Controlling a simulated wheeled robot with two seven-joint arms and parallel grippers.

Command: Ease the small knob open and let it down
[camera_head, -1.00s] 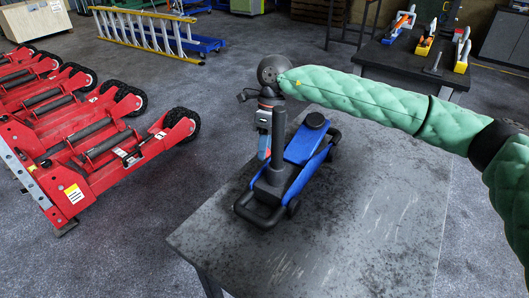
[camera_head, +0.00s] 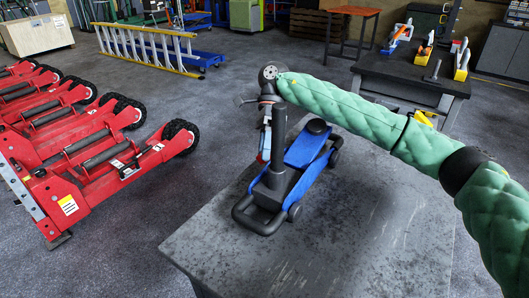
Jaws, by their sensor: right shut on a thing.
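The blue trolley jack (camera_head: 303,150) stands on the grey metal table (camera_head: 350,225), its black front handle bar toward me. A dark upright handle post (camera_head: 278,140) rises from its near end. The round black saddle pad (camera_head: 317,126) is at its far end. My right gripper (camera_head: 264,156), under the green-sleeved arm, points down at the post's left side, low by the jack's near end. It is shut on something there. The post partly covers the fingers, and I cannot make out the small knob. My left gripper is not in view.
Bare table top lies to the right of and in front of the jack. Red wheeled frames (camera_head: 90,150) stand on the floor at left. A dark bench (camera_head: 410,75) with tools is at back right.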

